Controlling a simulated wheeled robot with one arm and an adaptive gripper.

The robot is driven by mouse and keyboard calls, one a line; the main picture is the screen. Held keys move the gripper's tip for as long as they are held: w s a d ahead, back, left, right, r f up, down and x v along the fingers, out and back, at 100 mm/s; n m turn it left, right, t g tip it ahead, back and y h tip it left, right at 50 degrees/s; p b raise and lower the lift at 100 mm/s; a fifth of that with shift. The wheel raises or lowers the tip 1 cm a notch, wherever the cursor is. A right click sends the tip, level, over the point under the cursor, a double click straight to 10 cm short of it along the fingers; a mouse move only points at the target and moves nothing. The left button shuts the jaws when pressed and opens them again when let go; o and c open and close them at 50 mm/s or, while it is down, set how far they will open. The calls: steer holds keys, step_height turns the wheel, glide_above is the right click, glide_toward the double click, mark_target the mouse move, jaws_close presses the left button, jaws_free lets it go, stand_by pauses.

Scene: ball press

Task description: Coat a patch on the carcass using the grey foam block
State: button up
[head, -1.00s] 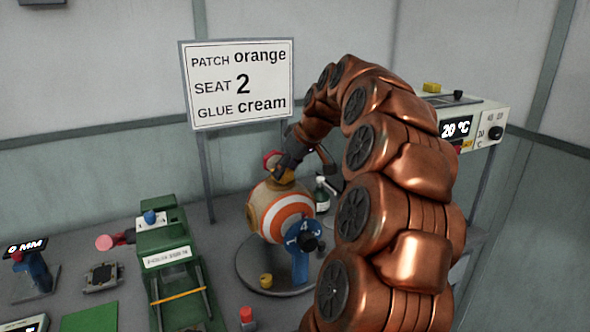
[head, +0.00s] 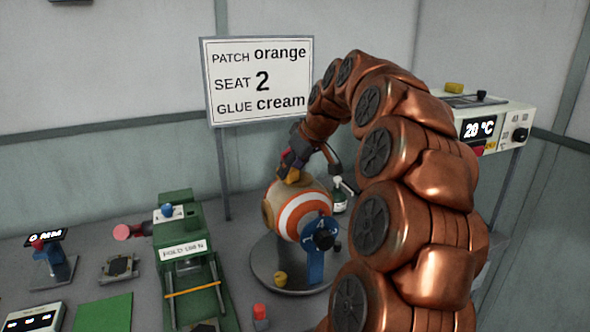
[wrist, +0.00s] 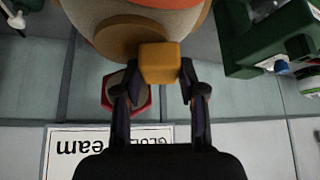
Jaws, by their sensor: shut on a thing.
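My gripper (wrist: 158,85) is shut on a yellow-orange block (wrist: 160,62); no grey face of it shows. The block also shows in the head view (head: 291,177), at the top of the carcass. The carcass is a round ball (head: 276,208) with orange and white rings and tan parts. It stands on a round grey turntable (head: 262,272) behind a blue bracket (head: 315,262) with a black knob. In the wrist view the block overlaps the edge of the carcass (wrist: 95,18), by a round tan patch (wrist: 125,36). I cannot tell whether they touch.
A red-rimmed hexagonal dish (wrist: 143,106) lies beyond the block. The sign (head: 258,82) reads patch orange, seat 2, glue cream. A small yellow piece (head: 280,279) lies on the turntable.

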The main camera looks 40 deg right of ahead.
steer(key=shift+s+d+f+b, duration=0.1)
steer(key=shift+s+d+b, duration=0.2)
steer(key=shift+d, duration=0.65)
steer(key=shift+s+d+b, duration=0.15)
steer(key=shift+s+d, duration=0.2)
steer(key=shift+d, duration=0.6)
steer(key=shift+s+d+f+b, duration=0.1)
steer(key=shift+s+d+b, duration=0.2)
steer(key=shift+d, duration=0.65)
steer(key=shift+s, duration=0.1)
steer(key=shift+r, duration=0.15)
steer(key=shift+r+p, duration=1.45)
steer(key=shift+r, duration=1.45)
steer(key=shift+r, duration=0.1)
step_height(320, 180, up, 3)
steer(key=shift+f+p, duration=0.1)
steer(key=shift+p, duration=0.7)
steer(key=shift+a+f, duration=0.1)
